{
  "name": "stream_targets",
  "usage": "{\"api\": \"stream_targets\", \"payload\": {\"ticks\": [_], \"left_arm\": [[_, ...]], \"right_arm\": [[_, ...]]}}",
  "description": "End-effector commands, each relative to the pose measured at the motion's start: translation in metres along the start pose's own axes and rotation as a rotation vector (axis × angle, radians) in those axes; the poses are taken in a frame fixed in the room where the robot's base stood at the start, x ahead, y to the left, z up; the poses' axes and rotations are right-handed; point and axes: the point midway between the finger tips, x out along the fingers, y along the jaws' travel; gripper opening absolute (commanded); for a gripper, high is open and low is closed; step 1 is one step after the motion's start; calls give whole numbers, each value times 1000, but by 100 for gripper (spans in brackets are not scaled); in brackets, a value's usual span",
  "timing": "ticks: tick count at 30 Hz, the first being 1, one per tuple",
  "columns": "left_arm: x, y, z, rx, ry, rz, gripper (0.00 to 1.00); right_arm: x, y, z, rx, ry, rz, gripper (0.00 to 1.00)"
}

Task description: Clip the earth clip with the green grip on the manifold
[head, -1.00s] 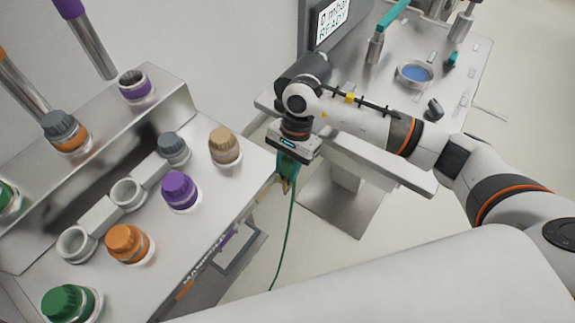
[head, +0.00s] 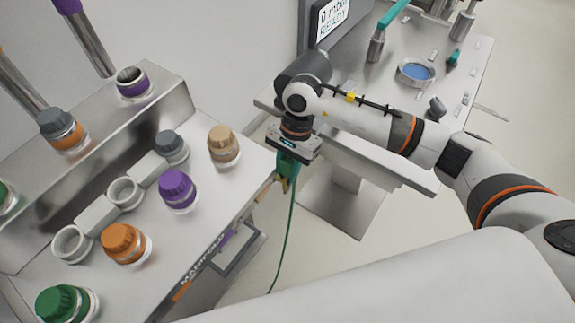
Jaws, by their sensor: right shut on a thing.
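The earth clip with the green grip (head: 286,163) is in my right gripper (head: 289,153), which is shut on it. The clip points downward, with its brassy lower part just beside the right edge of the manifold (head: 232,184). A green cable hangs from it towards the floor. I cannot tell whether the clip touches the manifold edge. The manifold is a metal bench with a "MANIFOLD" label on its front face. My left gripper is not in view.
Purple (head: 177,187), orange (head: 122,242), green (head: 63,303) and tan (head: 223,143) caps stand on the manifold top. Behind my right arm is a table (head: 461,95) with a blue dish (head: 416,70) and a display (head: 332,18). Floor shows between the two.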

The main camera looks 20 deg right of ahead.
Motion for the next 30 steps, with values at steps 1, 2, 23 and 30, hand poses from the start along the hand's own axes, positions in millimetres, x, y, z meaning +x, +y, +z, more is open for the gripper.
{"api": "stream_targets", "payload": {"ticks": [1, 2, 23, 30], "left_arm": [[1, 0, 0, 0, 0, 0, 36], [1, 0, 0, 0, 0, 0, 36], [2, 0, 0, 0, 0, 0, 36], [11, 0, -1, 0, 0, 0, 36]], "right_arm": [[1, 0, 0, 0, 1, -2, 0], [2, 0, 0, 0, 1, -2, 0], [-1, 0, 0, 0, 0, -1, 56], [-38, 1, 1, -1, -2, 4, 56]]}}
